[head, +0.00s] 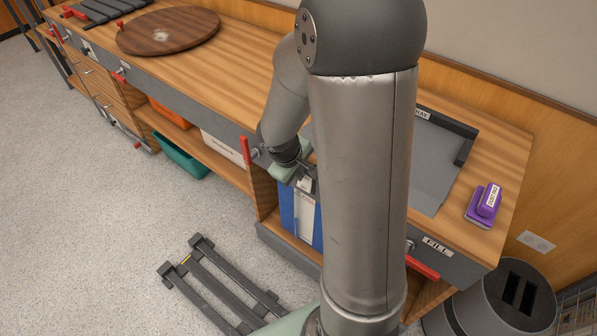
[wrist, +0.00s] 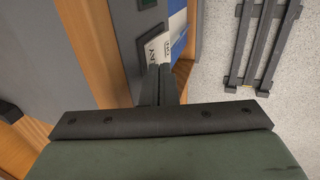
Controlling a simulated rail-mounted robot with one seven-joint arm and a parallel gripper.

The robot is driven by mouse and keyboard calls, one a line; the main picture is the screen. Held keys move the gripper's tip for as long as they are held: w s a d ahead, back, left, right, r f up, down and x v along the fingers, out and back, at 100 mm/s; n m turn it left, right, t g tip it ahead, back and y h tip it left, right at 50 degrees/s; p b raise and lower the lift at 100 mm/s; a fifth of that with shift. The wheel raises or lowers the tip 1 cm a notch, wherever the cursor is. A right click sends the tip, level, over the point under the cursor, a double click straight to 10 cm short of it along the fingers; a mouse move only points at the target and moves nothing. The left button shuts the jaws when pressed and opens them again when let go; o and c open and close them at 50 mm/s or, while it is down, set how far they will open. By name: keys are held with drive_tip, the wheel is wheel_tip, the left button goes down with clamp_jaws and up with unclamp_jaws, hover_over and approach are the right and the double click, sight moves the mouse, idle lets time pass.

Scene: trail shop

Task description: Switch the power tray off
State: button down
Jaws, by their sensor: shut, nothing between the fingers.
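The grey tray (head: 438,165) with a dark raised edge lies on the bench top. My arm hides part of it and most of its label, which ends in "AY". My gripper (head: 306,181) is at the bench front, left of my arm's column. In the wrist view my gripper (wrist: 157,72) is shut and empty.
A blue-and-white box (head: 289,212) stands below the bench. A red lever (head: 245,150) and another red handle (head: 423,268) stick out from the bench front. A purple stapler-like object (head: 484,203) is at right. A dark frame (head: 215,285) lies on the floor.

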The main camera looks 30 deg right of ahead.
drive_tip(key=a+p+v, duration=0.1)
drive_tip(key=v, duration=1)
drive_tip(key=shift+s+a+p, duration=0.4)
drive_tip(key=shift+s, duration=0.05)
drive_tip(key=s+a+r+m+g+y+p, duration=0.1)
drive_tip(key=s+a+r+m+y+p, duration=0.15)
drive_tip(key=s+r, duration=0.35)
drive_tip(key=s+a+r+m+y+p, duration=0.15)
drive_tip(key=s+a+r+p, duration=0.25)
drive_tip(key=s, duration=0.4)
wheel_tip(320, 180, down, 46)
drive_tip(key=m+g+b, duration=0.1)
drive_tip(key=b, duration=4.1)
drive_tip(key=shift+w+d+m+b, duration=0.3)
drive_tip(key=shift+d+b, duration=0.1)
drive_tip(key=shift+d, duration=0.05)
